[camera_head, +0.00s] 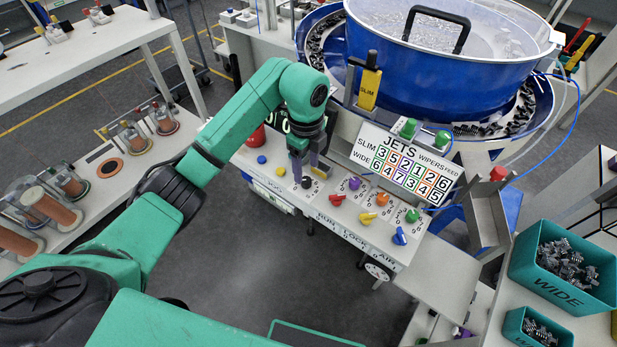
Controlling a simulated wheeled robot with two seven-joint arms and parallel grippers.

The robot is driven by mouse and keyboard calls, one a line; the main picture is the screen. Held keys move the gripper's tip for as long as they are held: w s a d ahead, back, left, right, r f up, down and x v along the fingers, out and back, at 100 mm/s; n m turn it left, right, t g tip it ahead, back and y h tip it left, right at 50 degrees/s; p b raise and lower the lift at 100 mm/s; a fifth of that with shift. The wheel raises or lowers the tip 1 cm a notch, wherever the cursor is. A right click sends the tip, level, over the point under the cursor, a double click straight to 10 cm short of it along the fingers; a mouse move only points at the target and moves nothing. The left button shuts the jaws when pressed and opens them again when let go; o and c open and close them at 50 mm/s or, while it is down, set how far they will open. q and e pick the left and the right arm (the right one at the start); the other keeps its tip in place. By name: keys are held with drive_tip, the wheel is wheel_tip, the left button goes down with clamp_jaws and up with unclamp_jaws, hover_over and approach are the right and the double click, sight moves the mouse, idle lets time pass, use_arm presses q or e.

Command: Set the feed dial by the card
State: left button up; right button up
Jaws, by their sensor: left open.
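The control panel (330,212) carries a row of dials with printed scales: a black one (306,183), a purple one (354,184), an orange one (382,199) and a green one (412,216). My left gripper (307,172) points down, open, its fingertips at or just above the black dial; contact cannot be told. Which dial is feed is not readable. The white card (408,166) behind the panel is headed JETS, WIPERS and FEED, with SLIM and WIDE rows of numbers in coloured boxes. My right gripper is out of view.
A green WIDE bin (548,283) holds connectors at the right. A dark display is partly hidden behind my left arm.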

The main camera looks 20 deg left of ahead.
sight(306, 180)
use_arm(q)
wheel_tip(306, 180, down, 5)
drive_tip(key=shift+w+a+r+p, duration=0.1)
drive_tip(key=shift+p, duration=0.3)
drive_tip(key=shift+f, duration=0.25)
clamp_jaws()
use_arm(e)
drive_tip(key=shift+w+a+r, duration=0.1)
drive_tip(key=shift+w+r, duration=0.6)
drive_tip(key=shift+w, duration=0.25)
